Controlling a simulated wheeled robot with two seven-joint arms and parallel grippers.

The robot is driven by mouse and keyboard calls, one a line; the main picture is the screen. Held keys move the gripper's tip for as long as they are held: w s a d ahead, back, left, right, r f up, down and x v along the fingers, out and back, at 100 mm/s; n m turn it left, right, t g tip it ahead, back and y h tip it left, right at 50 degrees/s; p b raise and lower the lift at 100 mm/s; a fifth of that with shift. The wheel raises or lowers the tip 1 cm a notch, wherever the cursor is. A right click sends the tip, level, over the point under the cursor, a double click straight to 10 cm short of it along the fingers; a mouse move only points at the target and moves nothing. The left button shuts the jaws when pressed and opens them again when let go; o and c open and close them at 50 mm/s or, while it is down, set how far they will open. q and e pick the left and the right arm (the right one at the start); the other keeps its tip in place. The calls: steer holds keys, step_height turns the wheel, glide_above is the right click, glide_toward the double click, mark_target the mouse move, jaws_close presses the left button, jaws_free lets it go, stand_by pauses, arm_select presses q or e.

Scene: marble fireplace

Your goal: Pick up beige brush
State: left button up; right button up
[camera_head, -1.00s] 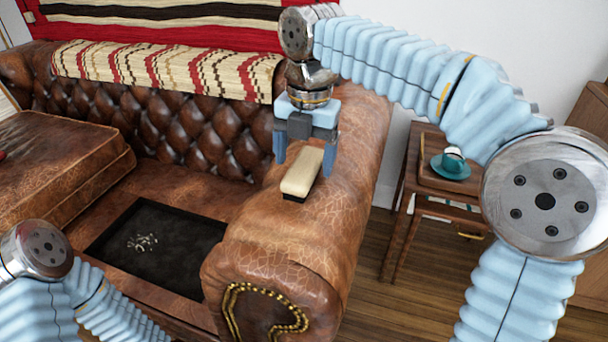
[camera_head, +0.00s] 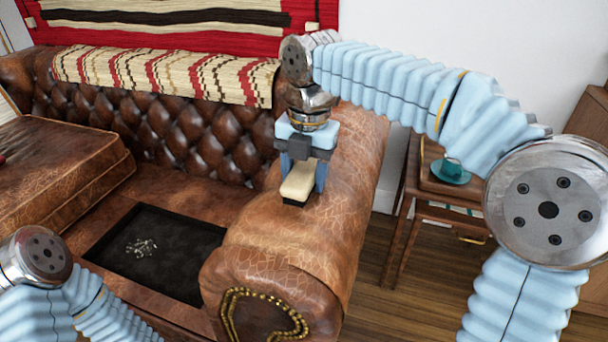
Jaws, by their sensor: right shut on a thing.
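The beige brush (camera_head: 298,186) is a block with a pale top and a dark underside. It is at the top of the brown leather sofa's right armrest (camera_head: 345,195). My right gripper (camera_head: 303,180) points down over the brush, with its blue fingers on either side, shut on it. The gripper body hides the far part of the brush. I cannot tell whether the brush touches the leather. My left arm shows at the lower left, but its gripper is out of view.
A loose leather cushion (camera_head: 60,170) is at the left. A striped blanket (camera_head: 165,70) covers the backrest.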

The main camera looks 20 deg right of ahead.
mark_target(299, 168)
steer(key=shift+r, duration=0.1)
steer(key=r, duration=0.2)
steer(key=r+p, duration=0.1)
steer(key=r, duration=0.1)
steer(key=shift+a, duration=0.4)
steer(key=a+r+p, duration=0.1)
steer(key=a+r, duration=0.7)
steer(key=a, duration=0.5)
steer(key=shift+a+r, duration=0.15)
steer(key=shift+r, duration=0.25)
